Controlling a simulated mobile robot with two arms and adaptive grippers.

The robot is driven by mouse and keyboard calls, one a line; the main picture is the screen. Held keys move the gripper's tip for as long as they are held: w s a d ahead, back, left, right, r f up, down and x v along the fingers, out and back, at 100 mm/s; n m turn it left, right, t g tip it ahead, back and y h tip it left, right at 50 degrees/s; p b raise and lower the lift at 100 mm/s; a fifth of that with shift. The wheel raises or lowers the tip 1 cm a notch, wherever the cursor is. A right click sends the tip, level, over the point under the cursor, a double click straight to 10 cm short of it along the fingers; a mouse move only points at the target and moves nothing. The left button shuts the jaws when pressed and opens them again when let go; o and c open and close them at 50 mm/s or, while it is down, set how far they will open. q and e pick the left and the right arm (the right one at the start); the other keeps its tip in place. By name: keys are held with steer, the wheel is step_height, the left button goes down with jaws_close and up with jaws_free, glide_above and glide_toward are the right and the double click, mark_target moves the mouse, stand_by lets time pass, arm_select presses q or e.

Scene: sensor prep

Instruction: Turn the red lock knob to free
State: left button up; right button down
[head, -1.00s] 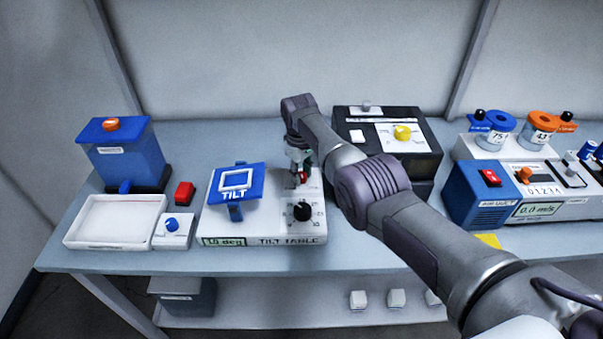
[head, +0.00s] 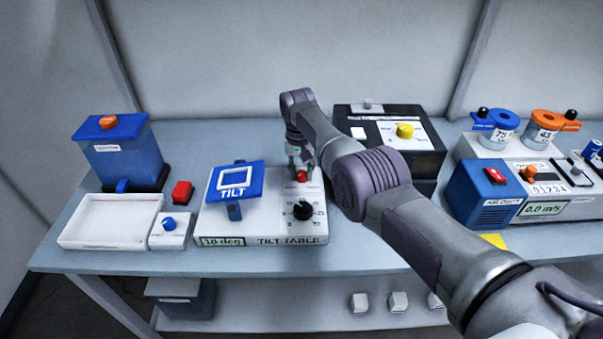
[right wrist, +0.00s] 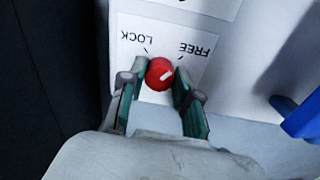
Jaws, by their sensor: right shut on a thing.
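The red lock knob (head: 302,175) is on the top of the white tilt table box (head: 270,225), behind its black dial (head: 302,211). My right gripper (head: 299,170) reaches down to the knob from behind. In the right wrist view the red knob (right wrist: 158,74) sits between the two fingers of my right gripper (right wrist: 160,82), which are shut on its sides. The labels LOCK (right wrist: 137,38) and FREE (right wrist: 194,49) lie beyond it. The knob's white mark slants toward the FREE side. My left gripper is not in view.
The blue TILT plate (head: 236,182) stands just left of the knob. A black box with a yellow knob (head: 404,130) is behind to the right. A white tray (head: 110,238) and a red block (head: 182,191) are at the left. My right arm crosses the table's right half.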

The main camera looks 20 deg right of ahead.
mark_target(299, 173)
steer(key=shift+m, duration=0.6)
steer(key=c, duration=0.8)
jaws_free()
steer(key=shift+r, duration=0.15)
steer(key=r, duration=1.1)
steer(key=shift+w+a+r, duration=0.15)
steer(key=shift+a+r, duration=0.1)
steer(key=shift+r, duration=0.05)
